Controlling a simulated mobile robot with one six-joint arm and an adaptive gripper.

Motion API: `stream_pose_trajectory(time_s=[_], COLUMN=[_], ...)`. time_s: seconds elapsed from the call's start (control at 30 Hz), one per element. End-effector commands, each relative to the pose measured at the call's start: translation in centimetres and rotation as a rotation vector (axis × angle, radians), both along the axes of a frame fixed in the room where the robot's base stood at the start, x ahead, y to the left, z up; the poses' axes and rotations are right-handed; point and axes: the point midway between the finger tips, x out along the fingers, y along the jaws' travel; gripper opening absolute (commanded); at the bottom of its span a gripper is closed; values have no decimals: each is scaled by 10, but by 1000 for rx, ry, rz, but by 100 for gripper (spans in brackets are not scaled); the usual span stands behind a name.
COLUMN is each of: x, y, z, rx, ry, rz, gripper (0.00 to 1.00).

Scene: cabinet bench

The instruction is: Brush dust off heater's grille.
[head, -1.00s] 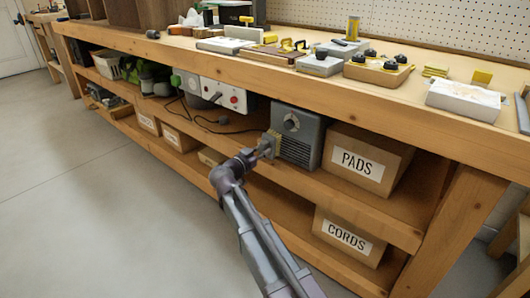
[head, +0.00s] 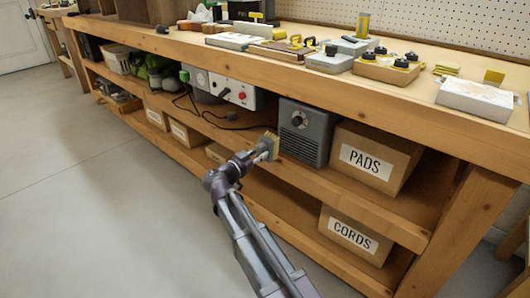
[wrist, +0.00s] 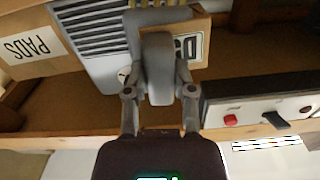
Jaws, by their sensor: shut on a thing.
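The grey heater (head: 314,112) stands on the upper shelf under the bench. Its slatted grille (head: 298,147) faces out, and its slats show at the upper left of the wrist view (wrist: 92,24). My gripper (head: 262,153) is shut on the grey handle of a brush (wrist: 158,82). The brush's pale bristle end (head: 271,143) is beside the heater's left front edge in the head view. Dust is too fine to make out.
The PADS box (head: 391,146) stands close on the heater's right. A white control box (head: 232,88) with a red button and a dark cable (head: 222,122) lie to its left. The bench top (head: 420,96) overhangs above. The floor in front (head: 90,190) is clear.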

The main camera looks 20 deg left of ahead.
Motion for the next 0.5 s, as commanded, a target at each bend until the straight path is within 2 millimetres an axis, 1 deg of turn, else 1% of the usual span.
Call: stream_pose_trajectory(time_s=[0.17,0.5], x=[-7,-8], y=[3,3], z=[0,0], rx=[0,0], ry=[-1,-1], rz=[-1,0], gripper=[0,0])
